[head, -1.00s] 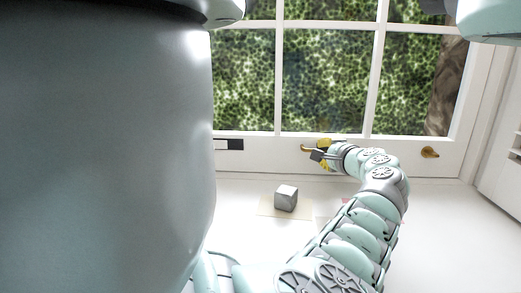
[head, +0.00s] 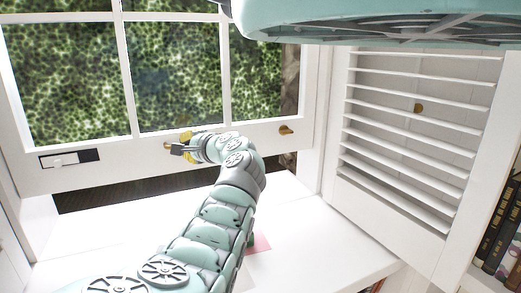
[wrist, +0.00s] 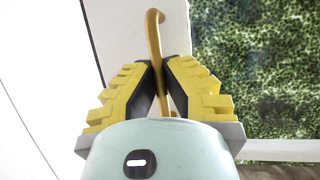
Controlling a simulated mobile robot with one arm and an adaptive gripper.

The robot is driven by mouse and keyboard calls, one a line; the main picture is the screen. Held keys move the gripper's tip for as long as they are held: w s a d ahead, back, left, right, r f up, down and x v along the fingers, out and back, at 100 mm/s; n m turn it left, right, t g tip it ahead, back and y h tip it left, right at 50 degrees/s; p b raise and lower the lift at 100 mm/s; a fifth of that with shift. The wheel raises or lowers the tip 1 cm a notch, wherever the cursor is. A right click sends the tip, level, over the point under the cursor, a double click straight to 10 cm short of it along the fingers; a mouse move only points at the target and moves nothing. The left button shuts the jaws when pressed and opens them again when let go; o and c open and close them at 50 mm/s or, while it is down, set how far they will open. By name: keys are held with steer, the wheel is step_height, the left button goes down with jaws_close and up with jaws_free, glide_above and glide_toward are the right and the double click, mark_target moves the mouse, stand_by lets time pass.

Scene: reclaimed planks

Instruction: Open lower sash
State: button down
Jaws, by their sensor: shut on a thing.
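The lower sash (head: 60,178) is a white frame with several panes, and foliage shows through the glass. A dark gap (head: 120,192) shows between its bottom rail and the white sill, so it stands partly raised. A second brass handle (head: 286,130) on the rail's right is free.
A black and white plate (head: 68,158) is on the rail's left. A louvred white shutter (head: 410,130) with a brass knob (head: 418,108) stands at the right. Books (head: 497,235) are at the far right. A pink sheet (head: 260,244) lies on the white sill beside my arm.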

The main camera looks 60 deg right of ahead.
steer(key=shift+r, duration=0.15)
steer(key=c, duration=1)
jaws_free()
steer(key=shift+w, duration=0.1)
steer(key=shift+c, duration=0.2)
steer(key=v, duration=1.2)
steer(key=shift+d, duration=0.15)
